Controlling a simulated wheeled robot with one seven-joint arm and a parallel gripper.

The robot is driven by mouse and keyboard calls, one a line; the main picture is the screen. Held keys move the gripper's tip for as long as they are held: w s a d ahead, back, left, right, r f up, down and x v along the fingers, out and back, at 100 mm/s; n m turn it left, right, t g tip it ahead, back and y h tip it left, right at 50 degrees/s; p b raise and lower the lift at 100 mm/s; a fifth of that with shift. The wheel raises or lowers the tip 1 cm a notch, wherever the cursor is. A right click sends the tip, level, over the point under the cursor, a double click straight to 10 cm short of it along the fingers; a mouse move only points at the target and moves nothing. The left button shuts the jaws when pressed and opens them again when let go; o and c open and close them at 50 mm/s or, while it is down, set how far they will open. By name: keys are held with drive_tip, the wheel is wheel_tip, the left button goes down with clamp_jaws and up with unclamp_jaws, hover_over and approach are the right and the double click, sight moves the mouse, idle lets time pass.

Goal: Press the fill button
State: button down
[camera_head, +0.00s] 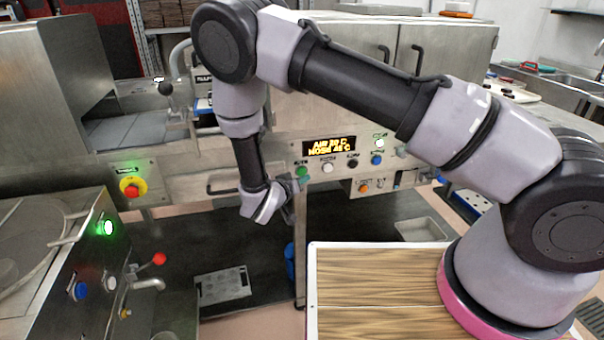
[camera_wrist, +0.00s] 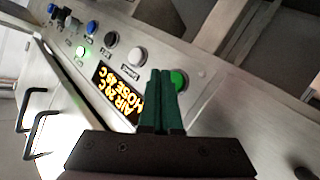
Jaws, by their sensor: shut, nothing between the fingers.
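A control panel on the steel machine carries a row of round buttons: green (camera_head: 302,171), white (camera_head: 327,167), black (camera_head: 352,163) and blue (camera_head: 376,160). Their labels are too small to read, so I cannot tell which one is the fill button. My gripper (camera_wrist: 162,76) is shut and empty. In the wrist view its dark green fingertips overlap the edge of the green button (camera_wrist: 179,80), with the white button (camera_wrist: 136,56) just left of them. Whether they touch the panel I cannot tell. In the head view my wrist hangs below and left of the green button.
A lit orange display (camera_head: 329,146) and a lit lamp (camera_head: 380,142) sit above the row. A smaller orange button (camera_head: 364,188) is below. A red-and-yellow emergency stop (camera_head: 131,187) is at left. Another steel machine (camera_head: 60,270) with a lit green button (camera_head: 108,227) stands lower left.

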drive_tip(key=s, duration=0.2)
drive_tip(key=s+d, duration=0.1)
drive_tip(key=s, duration=0.1)
drive_tip(key=shift+s+d, duration=0.1)
idle(0.6)
drive_tip(key=s+d+r+m+g+h, duration=0.1)
drive_tip(key=d+r+m+g, duration=0.3)
drive_tip(key=d+r, duration=0.6)
drive_tip(key=s+d+r+m+g, duration=0.1)
drive_tip(key=d+r+g, duration=0.6)
drive_tip(key=r, duration=0.5)
drive_tip(key=s+d+r+t+y, duration=0.2)
drive_tip(key=s+d+r+y, duration=0.2)
drive_tip(key=s+r, duration=0.3)
drive_tip(key=s+d+r+t+y, duration=0.3)
drive_tip(key=s+r, duration=0.5)
drive_tip(key=r, duration=0.7)
drive_tip(key=shift+s+d+n+y, duration=0.15)
drive_tip(key=shift+d+n+y, duration=0.4)
drive_tip(key=shift+y, duration=0.75)
drive_tip(key=shift+d, duration=0.1)
